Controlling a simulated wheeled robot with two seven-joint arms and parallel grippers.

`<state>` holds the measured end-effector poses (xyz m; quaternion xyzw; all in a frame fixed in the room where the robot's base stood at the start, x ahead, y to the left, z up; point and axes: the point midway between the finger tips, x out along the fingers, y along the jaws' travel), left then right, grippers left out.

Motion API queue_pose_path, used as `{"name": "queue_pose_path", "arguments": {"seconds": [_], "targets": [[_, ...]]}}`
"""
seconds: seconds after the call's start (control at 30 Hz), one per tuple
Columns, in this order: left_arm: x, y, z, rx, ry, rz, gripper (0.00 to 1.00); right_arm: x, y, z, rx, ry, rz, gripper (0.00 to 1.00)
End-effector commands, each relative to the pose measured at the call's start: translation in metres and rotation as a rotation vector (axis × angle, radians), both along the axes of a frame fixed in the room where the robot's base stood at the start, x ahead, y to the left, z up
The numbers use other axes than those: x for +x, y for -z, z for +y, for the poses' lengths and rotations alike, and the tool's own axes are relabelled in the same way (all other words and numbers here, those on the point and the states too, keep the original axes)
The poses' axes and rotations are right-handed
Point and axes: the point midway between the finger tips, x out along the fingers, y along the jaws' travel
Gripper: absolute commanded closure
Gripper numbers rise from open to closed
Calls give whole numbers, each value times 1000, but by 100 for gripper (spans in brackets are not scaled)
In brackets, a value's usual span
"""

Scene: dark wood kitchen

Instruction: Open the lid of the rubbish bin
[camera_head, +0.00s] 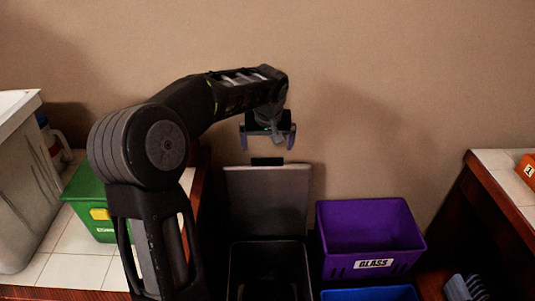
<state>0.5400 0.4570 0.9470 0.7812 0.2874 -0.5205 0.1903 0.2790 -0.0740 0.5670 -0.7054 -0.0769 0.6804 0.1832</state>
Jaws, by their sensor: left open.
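The rubbish bin (236,268) is a dark, open-topped box standing low between the two counters, in the lower middle of the head view. Its grey lid (268,200) stands raised and roughly upright at the back of the bin, near the wall. A small black tab (267,161) shows at the lid's top edge. My left gripper (267,142) is just above that tab, fingers pointing down and spread apart, with nothing between them. It appears apart from the lid. The bin's inside looks dark. My right gripper is not in view.
A purple box labelled GLASS (373,264) stands right of the bin, with a blue box (370,294) in front. A green box (88,196) and a grey container (28,200) are on the left counter. The right counter (500,190) edges the space.

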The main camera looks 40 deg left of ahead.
Motion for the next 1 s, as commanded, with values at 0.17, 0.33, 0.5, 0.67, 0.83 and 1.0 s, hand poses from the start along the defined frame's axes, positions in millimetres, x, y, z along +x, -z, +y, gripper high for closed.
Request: {"name": "queue_pose_path", "arguments": {"seconds": [0.17, 0.33, 0.5, 0.67, 0.83, 1.0], "targets": [[0, 1, -1, -2, 2, 0, 0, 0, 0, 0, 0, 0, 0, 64], [1, 5, 0, -2, 3, 1, 0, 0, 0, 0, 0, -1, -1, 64], [6, 22, 4, -4, 3, 3, 0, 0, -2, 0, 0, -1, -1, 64], [14, 45, 10, -4, 3, 3, 0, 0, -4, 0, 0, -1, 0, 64], [21, 66, 16, -3, 3, 2, 0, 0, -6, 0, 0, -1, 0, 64], [24, 74, 18, -3, 4, -1, 0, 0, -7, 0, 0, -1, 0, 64]]}}
